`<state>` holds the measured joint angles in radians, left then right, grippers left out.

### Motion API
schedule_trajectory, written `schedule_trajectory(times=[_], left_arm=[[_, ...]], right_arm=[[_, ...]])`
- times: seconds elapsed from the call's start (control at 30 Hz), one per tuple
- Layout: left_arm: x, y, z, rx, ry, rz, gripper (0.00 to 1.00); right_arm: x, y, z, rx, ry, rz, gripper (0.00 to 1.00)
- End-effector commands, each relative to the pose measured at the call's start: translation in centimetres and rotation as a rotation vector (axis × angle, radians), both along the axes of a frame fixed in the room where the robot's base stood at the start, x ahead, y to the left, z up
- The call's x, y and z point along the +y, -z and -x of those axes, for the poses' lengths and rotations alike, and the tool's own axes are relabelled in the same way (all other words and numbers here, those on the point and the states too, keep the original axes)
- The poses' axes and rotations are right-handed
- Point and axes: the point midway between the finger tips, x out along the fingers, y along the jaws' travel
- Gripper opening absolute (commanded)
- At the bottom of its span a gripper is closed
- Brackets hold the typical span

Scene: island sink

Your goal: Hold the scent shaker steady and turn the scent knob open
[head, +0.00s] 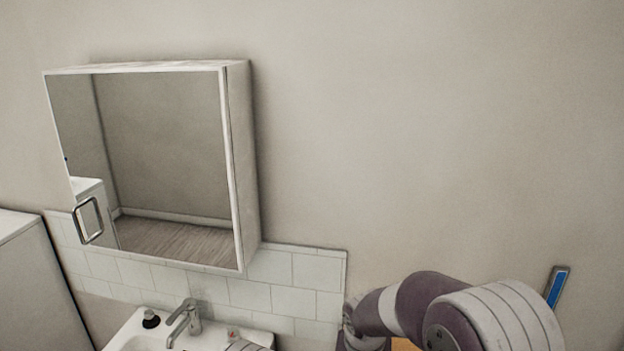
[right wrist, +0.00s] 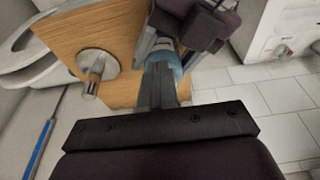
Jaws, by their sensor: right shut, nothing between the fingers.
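In the right wrist view, my right gripper (right wrist: 160,76) is shut, its dark fingers pointing up the picture. Just beyond its tips is a light-blue rounded thing (right wrist: 165,57), likely the scent shaker. It is partly covered by the fingers, and I cannot tell whether they touch it. A dark purple gripper body, likely my left gripper (right wrist: 190,28), is right above and beside the blue thing. Its fingers are mostly hidden, so its grip is unclear. I cannot make out the scent knob. In the head view neither gripper's fingers show clearly.
A wooden panel (right wrist: 60,50) with a round metal fitting (right wrist: 97,68) is at the left of the wrist view. A white appliance (right wrist: 280,35) stands at the right over tiled floor (right wrist: 270,110). The head view shows a mirror cabinet (head: 150,150), a tap (head: 187,318) and a sink (head: 130,335).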

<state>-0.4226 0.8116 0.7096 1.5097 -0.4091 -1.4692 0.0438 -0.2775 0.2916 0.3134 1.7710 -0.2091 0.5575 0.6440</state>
Motion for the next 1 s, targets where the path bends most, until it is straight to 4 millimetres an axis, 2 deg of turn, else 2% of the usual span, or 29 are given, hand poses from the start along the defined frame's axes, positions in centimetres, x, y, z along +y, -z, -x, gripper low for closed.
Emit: schedule_trajectory(times=[0.33,0.7,1.0], left_arm=[[0.0,0.0,0.0,0.001,0.001,-0.001,0.29],[0.0,0.0,0.0,0.001,0.000,-0.001,0.29],[0.0,0.0,0.0,0.000,0.000,0.000,0.29]], right_arm=[[0.1,-0.2,0.7,-0.003,0.000,0.000,0.00],[0.1,-5.4,0.7,-0.003,0.001,-0.001,0.00],[0.1,-6.1,0.7,-0.001,0.000,0.000,0.00]])
